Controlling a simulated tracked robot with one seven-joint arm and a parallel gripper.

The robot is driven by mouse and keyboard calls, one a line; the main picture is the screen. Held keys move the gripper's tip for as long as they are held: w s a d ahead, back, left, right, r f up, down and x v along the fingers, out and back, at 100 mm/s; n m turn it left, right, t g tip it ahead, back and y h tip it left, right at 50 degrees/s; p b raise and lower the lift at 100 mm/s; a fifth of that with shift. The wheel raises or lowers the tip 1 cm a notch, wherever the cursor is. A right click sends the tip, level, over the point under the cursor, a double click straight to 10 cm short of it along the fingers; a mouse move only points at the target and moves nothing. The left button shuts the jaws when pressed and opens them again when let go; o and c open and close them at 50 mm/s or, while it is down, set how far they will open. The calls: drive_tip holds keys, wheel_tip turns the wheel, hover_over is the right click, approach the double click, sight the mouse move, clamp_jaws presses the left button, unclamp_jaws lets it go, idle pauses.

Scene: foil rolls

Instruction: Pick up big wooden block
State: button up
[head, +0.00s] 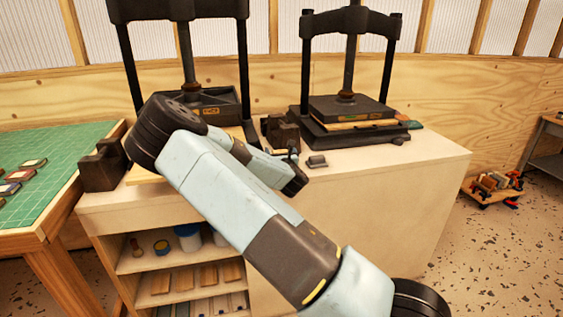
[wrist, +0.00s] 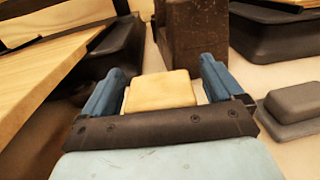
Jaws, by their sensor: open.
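A pale wooden block (wrist: 160,90) with rounded edges shows in the wrist view between the two blue fingers of my gripper (wrist: 165,74). The fingers stand apart on its left and right sides, with a small gap visible at the right. Its lower part is hidden behind the dark gripper body. In the head view my gripper (head: 294,156) is over the bench top, near its middle, and the pale block cannot be made out there.
A dark brown block (head: 283,132) stands just beyond my gripper, and another (head: 103,166) at the bench's left end. Two black presses stand behind. A small grey piece (head: 317,161) lies right of my gripper. The bench top (head: 420,155) is clear at the right.

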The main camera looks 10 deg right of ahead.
drive_tip(key=shift+w, duration=0.3)
drive_tip(key=shift+c, duration=0.2)
drive_tip(key=c, duration=1.1)
